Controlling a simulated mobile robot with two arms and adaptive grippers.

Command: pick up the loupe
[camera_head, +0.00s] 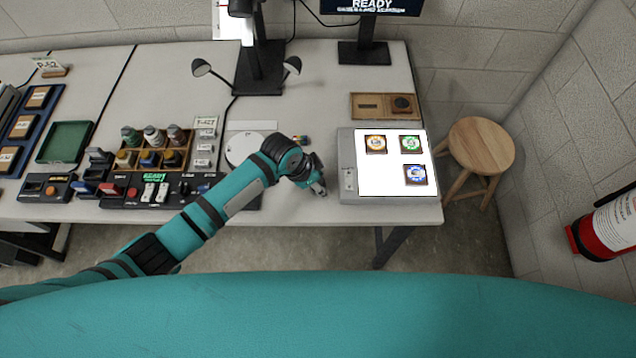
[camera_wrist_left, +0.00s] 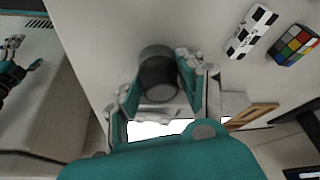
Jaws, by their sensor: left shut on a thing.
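The loupe (camera_wrist_left: 158,78), a short dark grey cylinder, sits between the fingers of my left gripper (camera_wrist_left: 160,92) in the left wrist view. The fingers are shut on its sides. In the head view my left gripper (camera_head: 318,188) is over the front of the white table, left of the light box; the loupe is mostly hidden there. I cannot tell whether the loupe touches the table. My right gripper (camera_wrist_left: 22,54) shows small at the left of the left wrist view, fingers apart and empty. It is not in the head view.
The lit light box (camera_head: 348,182) bears three colourful square pieces. Behind it lies a wooden tray (camera_head: 368,116). A colour checker (camera_wrist_left: 293,45) and a black-and-white scale bar (camera_wrist_left: 252,31) lie near the gripper. A stool (camera_head: 482,145) stands right of the table (camera_head: 310,75).

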